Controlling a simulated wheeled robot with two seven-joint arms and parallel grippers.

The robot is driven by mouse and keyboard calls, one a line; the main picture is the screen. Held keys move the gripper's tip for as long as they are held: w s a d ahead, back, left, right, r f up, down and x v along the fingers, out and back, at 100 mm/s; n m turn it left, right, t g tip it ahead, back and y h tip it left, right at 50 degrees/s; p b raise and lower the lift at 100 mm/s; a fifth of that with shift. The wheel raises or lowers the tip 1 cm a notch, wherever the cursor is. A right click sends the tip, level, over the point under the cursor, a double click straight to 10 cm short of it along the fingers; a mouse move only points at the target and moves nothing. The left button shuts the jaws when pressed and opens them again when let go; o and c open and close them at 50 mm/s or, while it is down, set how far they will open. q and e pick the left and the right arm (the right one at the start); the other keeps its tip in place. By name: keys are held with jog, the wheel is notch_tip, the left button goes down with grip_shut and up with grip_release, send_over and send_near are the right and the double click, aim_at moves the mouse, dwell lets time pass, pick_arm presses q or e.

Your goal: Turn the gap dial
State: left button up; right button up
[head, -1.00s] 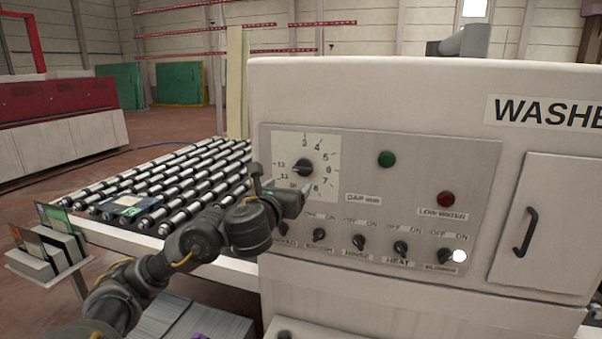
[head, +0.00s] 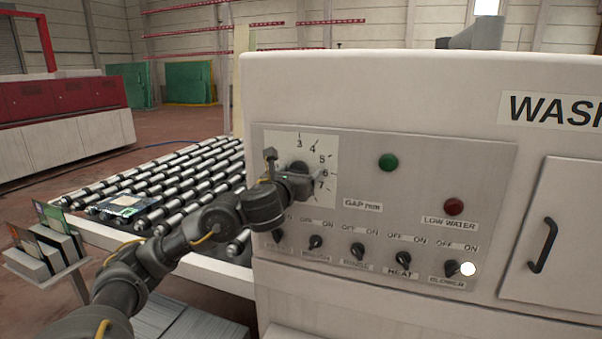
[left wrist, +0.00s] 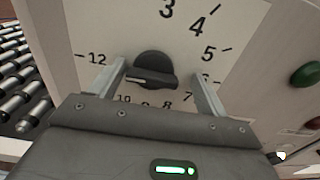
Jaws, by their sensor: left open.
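The gap dial (left wrist: 152,70) is a black round knob with a raised grip bar on a white numbered plate (head: 325,146). In the left wrist view the bar lies nearly level, with a pale line toward its left end. My left gripper (left wrist: 158,78) is open, one finger on the left of the knob and one on the right, with space visible on both sides. I cannot tell its depth from the knob. In the head view the left gripper (head: 298,172) is in front of the plate and hides the dial's lower part. My right gripper is not in view.
Below the dial is a row of black switches, including heat (head: 403,260) and blower (head: 451,268). A green lamp (head: 388,162) and a red lamp (head: 453,206) are on the panel. A roller conveyor (head: 190,184) is at left. A door handle (head: 543,245) sticks out at right.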

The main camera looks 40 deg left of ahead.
pick_arm(q)
jog(key=shift+s+a, duration=0.25)
jog(key=shift+s+a+r, duration=0.1)
jog(key=c, duration=1)
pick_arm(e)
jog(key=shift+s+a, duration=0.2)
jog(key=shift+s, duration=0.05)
pick_arm(q)
jog(key=shift+n, duration=0.3)
